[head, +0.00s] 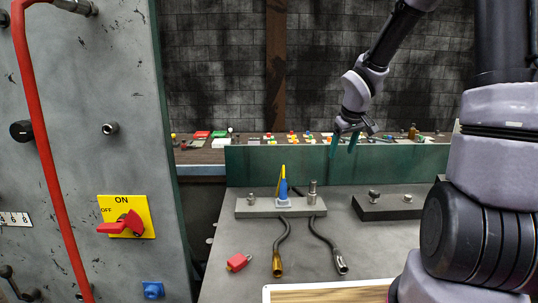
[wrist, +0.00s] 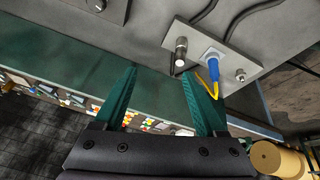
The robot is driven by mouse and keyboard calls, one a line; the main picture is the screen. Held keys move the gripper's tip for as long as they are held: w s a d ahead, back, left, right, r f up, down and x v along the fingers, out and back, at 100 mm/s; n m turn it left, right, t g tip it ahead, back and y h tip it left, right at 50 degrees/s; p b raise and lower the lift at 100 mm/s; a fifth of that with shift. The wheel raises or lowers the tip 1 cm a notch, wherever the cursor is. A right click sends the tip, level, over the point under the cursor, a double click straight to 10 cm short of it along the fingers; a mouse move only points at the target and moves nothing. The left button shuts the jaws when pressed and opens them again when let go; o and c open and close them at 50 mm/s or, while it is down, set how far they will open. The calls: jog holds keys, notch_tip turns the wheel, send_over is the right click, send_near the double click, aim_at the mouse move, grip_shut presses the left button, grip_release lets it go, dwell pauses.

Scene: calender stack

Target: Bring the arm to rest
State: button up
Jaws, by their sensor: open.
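My gripper (head: 345,142) is at the upper right of the head view, raised over the green back wall of the bench. Its two green fingers are apart with nothing between them. The fingers also show in the wrist view (wrist: 160,90), spread over the green wall's edge. My arm comes in from the right side of the head view.
A grey bench (head: 375,235) holds a plate (head: 265,209) with a blue plug (head: 283,190), metal fittings and two hoses. A panel with a red switch (head: 123,225) stands left. A cluttered table (head: 200,156) is behind the green wall (head: 380,163).

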jog(key=s+d+r+m+h, duration=0.1)
jog(key=s+r+m, duration=0.3)
jog(key=s+r, duration=0.6)
notch_tip(320, 180, up, 2)
jog(key=shift+s+d+r+t, duration=0.1)
jog(key=shift+s+d+t, duration=0.2)
jog(key=shift+d, duration=0.1)
jog(key=s+a+r+m+y, duration=0.1)
jog(key=s+r, duration=0.1)
jog(key=s, duration=0.2)
jog(key=s+r+m+t+y, duration=0.1)
jog(key=s+r, duration=0.1)
jog(key=s, duration=0.3)
jog(key=s+a+r+m+y, duration=0.1)
jog(key=s+r+m, duration=0.1)
jog(key=s+r, duration=0.1)
jog(key=shift+s+a+r, duration=0.1)
jog(key=shift+s+a, duration=0.2)
jog(key=shift+s, duration=0.35)
jog(key=shift+c, duration=0.9)
jog(key=m+g+h, duration=0.2)
jog(key=g, duration=0.4)
send_over(314, 180)
jog(key=f, duration=3)
jog(key=shift+s, duration=0.2)
jog(key=shift+a+f, duration=0.1)
jog(key=shift+f, duration=3.65)
